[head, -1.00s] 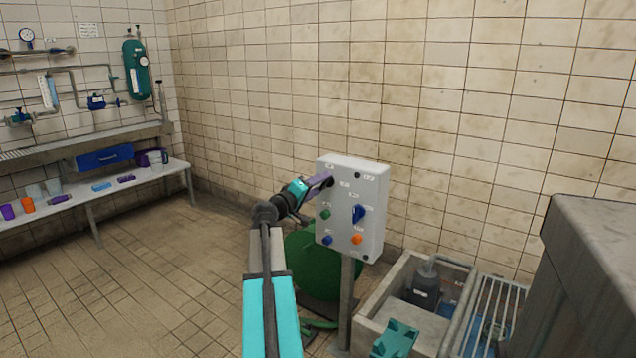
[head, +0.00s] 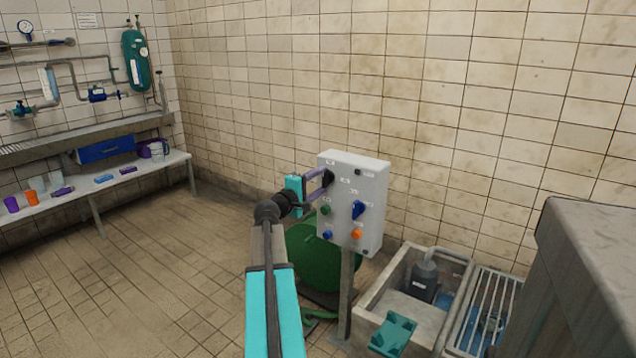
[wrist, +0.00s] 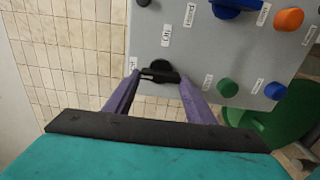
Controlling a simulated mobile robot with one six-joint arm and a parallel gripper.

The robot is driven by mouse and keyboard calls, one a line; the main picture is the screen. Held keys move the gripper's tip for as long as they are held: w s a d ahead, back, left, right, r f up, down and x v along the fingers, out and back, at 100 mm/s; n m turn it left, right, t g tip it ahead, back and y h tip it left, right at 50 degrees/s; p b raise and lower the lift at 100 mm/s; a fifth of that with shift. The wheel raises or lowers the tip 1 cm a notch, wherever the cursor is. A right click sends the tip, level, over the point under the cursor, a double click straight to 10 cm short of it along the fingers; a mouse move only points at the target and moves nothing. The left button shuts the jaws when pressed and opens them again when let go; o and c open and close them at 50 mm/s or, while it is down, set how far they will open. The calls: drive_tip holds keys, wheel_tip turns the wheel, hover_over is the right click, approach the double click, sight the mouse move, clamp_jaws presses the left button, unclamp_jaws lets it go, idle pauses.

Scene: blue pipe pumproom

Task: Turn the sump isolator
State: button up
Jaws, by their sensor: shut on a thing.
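A grey control panel (head: 343,232) stands on a post and carries several knobs and buttons. At its upper left is a black rotary knob (head: 328,178), also seen in the wrist view (wrist: 160,74). My gripper (head: 327,179) is shut on this black knob. In the wrist view its two purple fingers (wrist: 159,80) reach the knob's two ends, and its bar lies across between them. The small white labels near the knob are too blurred in the head view to read, so I cannot tell which control is named the sump isolator.
A blue rotary knob (head: 358,210), a green button (head: 325,210), a blue button (head: 327,235) and an orange button (head: 356,233) share the panel. A green rounded object (head: 318,258) is behind the post. A concrete sump (head: 385,294) lies at right.

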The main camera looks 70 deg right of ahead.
drive_tip(key=shift+w+d+r, duration=0.1)
drive_tip(key=o, duration=1)
drive_tip(key=shift+o, duration=0.2)
drive_tip(key=shift+a, duration=0.2)
drive_tip(key=p+v, duration=0.1)
drive_tip(key=v, duration=1.2)
drive_tip(key=shift+a, duration=0.25)
drive_tip(key=shift+w, duration=0.1)
